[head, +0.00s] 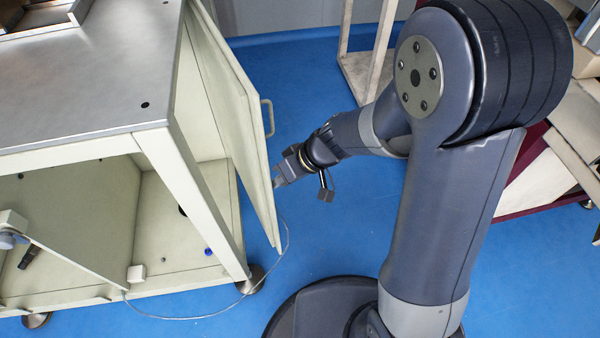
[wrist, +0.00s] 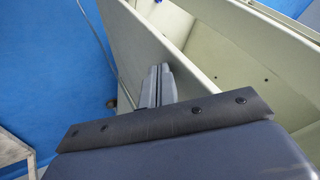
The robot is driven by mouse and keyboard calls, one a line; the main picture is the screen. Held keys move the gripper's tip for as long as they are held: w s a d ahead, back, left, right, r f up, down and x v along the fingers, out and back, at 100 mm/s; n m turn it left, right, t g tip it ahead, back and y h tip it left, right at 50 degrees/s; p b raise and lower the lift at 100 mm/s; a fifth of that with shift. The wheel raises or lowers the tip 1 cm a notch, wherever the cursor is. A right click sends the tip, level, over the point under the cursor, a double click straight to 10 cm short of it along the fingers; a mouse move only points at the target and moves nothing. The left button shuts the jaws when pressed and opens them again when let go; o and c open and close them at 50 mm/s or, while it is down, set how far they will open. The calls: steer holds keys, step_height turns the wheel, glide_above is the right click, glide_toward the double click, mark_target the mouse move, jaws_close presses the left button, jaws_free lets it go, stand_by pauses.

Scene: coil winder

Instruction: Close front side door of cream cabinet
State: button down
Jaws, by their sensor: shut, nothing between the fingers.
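The cream cabinet (head: 190,180) stands at the left in the head view, with a grey metal top. Its side door (head: 240,125) hangs partly open on the right side, with a gap between door and frame, and has a bar handle (head: 268,117) on its outer face. My gripper (head: 277,182) is shut and empty at the door's outer face, below the handle. In the wrist view the closed fingers (wrist: 158,82) are up against or very near the door panel (wrist: 150,40); I cannot tell whether they touch. The cabinet interior (wrist: 245,60) shows beyond the panel.
A second, lower door (head: 75,255) stands open at the cabinet's front left. A thin cable (head: 285,245) loops over the blue floor (head: 310,240) near the cabinet's caster (head: 250,280). A pale frame (head: 370,60) stands behind my arm, and a shelf with boxes (head: 560,150) is at the right.

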steer(key=s+a+b, duration=0.1)
steer(key=s+a, duration=0.3)
steer(key=a, duration=0.2)
steer(key=shift+a+m+b, duration=0.3)
steer(key=shift+m+b, duration=0.1)
steer(key=shift+d, duration=0.1)
